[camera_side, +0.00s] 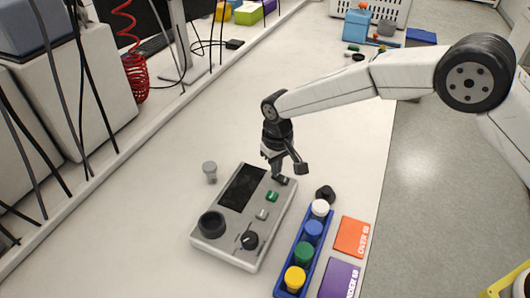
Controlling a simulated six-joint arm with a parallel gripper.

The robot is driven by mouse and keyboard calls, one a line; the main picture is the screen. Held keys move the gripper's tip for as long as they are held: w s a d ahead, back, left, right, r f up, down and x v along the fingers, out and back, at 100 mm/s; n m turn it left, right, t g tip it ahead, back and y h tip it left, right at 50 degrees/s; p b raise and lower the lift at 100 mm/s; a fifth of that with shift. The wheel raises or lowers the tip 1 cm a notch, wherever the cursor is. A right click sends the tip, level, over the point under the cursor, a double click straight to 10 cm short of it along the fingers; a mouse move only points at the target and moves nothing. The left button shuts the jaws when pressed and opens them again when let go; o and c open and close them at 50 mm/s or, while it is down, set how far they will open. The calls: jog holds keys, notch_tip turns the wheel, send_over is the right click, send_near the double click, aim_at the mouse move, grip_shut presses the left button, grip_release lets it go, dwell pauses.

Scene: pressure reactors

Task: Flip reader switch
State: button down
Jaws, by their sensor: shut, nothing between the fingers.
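The reader (224,248) is a light grey box on the white bench. It has a dark screen (242,187), a round black well (212,224) and a black knob (249,240). A green switch-like control (272,196) and a pale grey one (262,214) sit right of the screen; I cannot tell which is the reader switch. My gripper (283,177) points down at the reader's upper right corner, just beyond the green control. It is shut with nothing held. Whether its tip touches the reader is unclear, and it hides part of that corner.
A blue rack (280,288) with white, blue, green and yellow capped vials stands right of the reader. Orange (352,237) and purple (340,279) cards lie farther right.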

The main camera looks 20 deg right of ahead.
jog(key=shift+f, duration=0.65)
dwell(0.6)
jog(key=shift+r, duration=3.55)
jog(key=shift+d, duration=0.1)
jog(key=shift+d+r, duration=0.1)
jog(key=shift+d, duration=0.1)
jog(key=s+d+r+m+t, duration=0.2)
jog(key=s+d+m, duration=0.1)
jog(key=s+d, duration=1.9)
jog(key=d, duration=0.3)
jog(key=shift+s+d+r+t, duration=0.2)
jog(key=shift+s+r+t, duration=0.05)
jog(key=shift+r+t, duration=0.1)
